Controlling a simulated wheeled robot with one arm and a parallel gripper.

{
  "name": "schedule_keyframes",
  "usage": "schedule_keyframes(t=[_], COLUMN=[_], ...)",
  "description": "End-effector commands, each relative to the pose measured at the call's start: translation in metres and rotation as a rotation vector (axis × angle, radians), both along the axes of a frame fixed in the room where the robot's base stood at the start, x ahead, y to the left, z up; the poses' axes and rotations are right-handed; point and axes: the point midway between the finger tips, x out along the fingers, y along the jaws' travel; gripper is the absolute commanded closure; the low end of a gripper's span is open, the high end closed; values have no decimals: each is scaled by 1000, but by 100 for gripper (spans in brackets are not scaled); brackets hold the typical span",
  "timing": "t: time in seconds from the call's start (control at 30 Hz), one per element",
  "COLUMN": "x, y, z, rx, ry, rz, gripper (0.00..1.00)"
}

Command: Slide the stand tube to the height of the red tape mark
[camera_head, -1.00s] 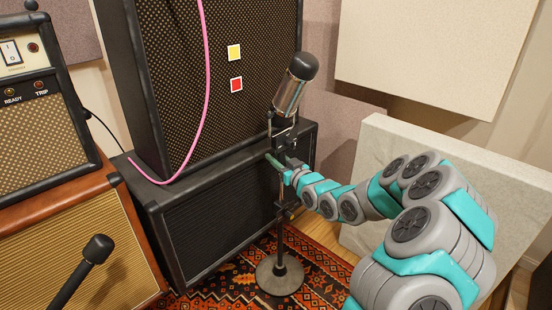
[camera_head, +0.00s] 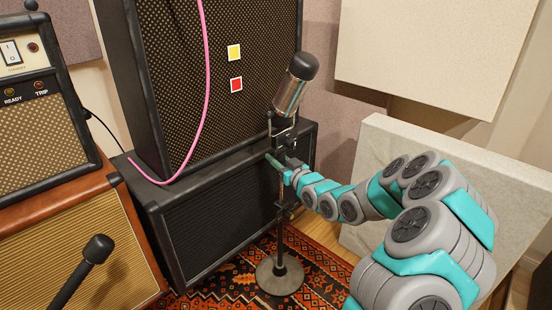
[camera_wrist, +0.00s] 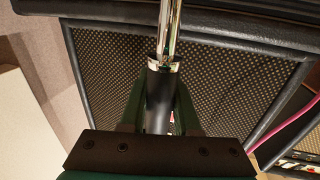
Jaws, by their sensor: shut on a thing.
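The microphone (camera_head: 293,86) tops a slim floor stand with a round grey base (camera_head: 279,275) on the rug. The chrome stand tube (camera_wrist: 171,28) shows in the wrist view, leading out of a black sleeve (camera_wrist: 159,100). My gripper (camera_head: 279,165) is shut on the stand just below the microphone's yoke; its green fingers (camera_wrist: 158,108) flank the black sleeve in the wrist view. A dark clutch (camera_head: 285,209) sits lower on the stand. The red tape mark (camera_head: 236,84) is on the upper cabinet's grille, left of the microphone, below a yellow mark (camera_head: 234,52).
The upper speaker cabinet (camera_head: 131,80) rests on a lower one (camera_head: 225,222) close behind the stand. A pink cable (camera_head: 206,70) hangs down the upper front. A pale panel (camera_head: 385,150) leans behind my arm. Another microphone (camera_head: 97,249) is at lower left.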

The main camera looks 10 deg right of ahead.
Motion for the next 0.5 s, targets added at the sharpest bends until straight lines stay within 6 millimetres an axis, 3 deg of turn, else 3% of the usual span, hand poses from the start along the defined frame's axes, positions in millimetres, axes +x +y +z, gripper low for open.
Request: schedule_keyframes(t=[0.17, 0.5], x=[0, 0], y=[0, 0], z=[-9, -69], rx=[-1, -1], ry=[2, 3], rz=[1, 0], gripper=[100, 100])
